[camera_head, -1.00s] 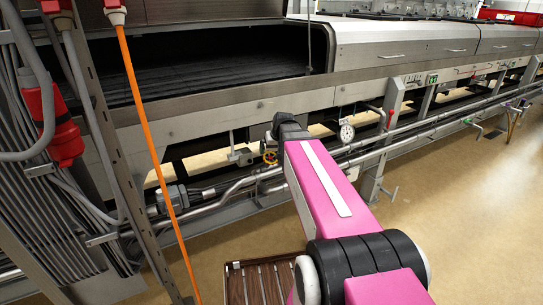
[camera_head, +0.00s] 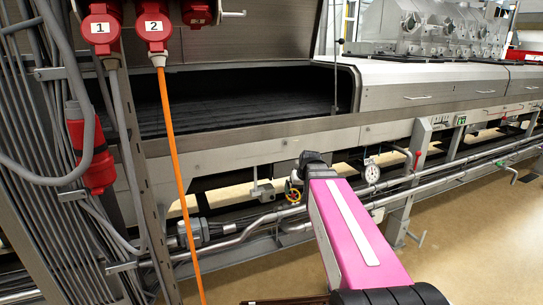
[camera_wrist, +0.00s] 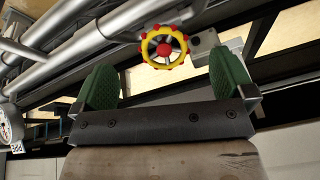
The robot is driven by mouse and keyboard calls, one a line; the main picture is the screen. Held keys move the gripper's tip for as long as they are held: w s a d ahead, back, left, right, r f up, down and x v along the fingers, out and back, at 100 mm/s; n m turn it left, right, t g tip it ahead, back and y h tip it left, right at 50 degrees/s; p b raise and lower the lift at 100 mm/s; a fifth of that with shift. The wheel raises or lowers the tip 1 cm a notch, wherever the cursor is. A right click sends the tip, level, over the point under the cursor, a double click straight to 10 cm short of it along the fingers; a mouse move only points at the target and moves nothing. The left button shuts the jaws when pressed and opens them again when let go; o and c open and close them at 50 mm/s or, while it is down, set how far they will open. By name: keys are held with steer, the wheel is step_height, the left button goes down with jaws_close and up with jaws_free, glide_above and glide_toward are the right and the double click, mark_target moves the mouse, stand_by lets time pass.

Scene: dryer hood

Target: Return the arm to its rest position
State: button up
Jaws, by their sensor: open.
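My gripper (camera_wrist: 166,88) shows in the wrist view with its two green finger pads wide apart and nothing between them. Beyond the pads, near the top of that view, is a yellow and red handwheel (camera_wrist: 164,47). In the head view my pink arm reaches forward from the bottom toward the machine, and the dark wrist end (camera_head: 314,162) is beside the small yellow handwheel (camera_head: 293,190). The fingers themselves are hidden in the head view. I cannot tell the exact gap between gripper and handwheel.
The dryer machine (camera_head: 270,138) with its open dark hood spans the back. Pipes (camera_head: 450,178) and a round gauge (camera_head: 371,174) run below it. Red plugs (camera_head: 152,27), an orange cable (camera_head: 175,165) and a metal frame stand at left. Bare floor (camera_head: 470,250) lies at right.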

steer(key=s+a+f+g+h, duration=0.1)
steer(key=s+f+g, duration=0.3)
steer(key=s+f, duration=1.1)
steer(key=shift+m+h, duration=0.3)
steer(key=shift+s+a, duration=0.1)
stand_by(2.7)
